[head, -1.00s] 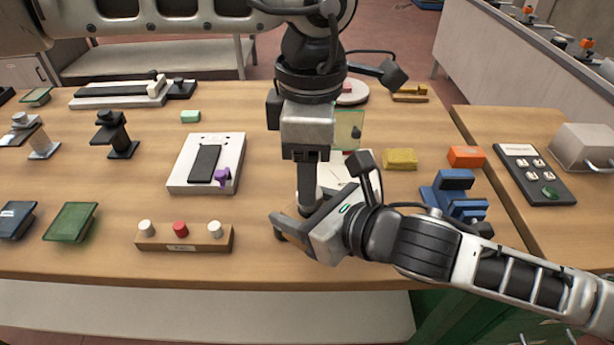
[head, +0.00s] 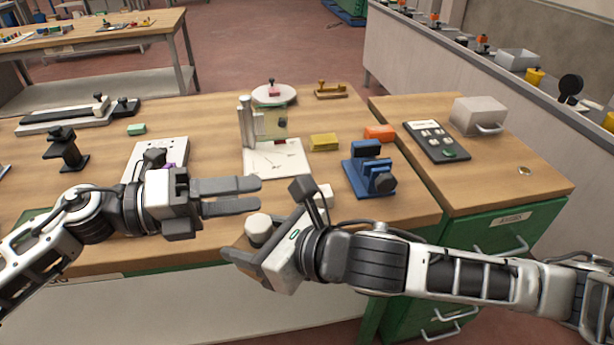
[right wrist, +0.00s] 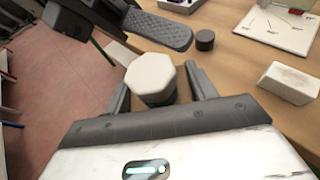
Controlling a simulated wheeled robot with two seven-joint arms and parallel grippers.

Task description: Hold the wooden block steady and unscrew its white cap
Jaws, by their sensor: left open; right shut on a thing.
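The white cap (head: 260,228) is a short, faceted knob near the table's front edge. In the right wrist view the cap (right wrist: 152,78) shows from above between my right gripper's fingers (right wrist: 160,92). The wooden block under it is hidden by the cap and my gripper. In the head view my right gripper (head: 247,245) is shut on the block below the cap. My left gripper (head: 258,196) is open and empty, its two fingers pointing right, above and behind the cap. One dark finger of it (right wrist: 160,30) also shows in the right wrist view.
A small white block (head: 322,195) lies right of the cap. A blue fixture (head: 370,172), a yellow sponge (head: 324,142) and an orange block (head: 380,133) stand further right. A white plate (head: 277,160) lies behind. A small dark cylinder (right wrist: 205,40) stands near the cap.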

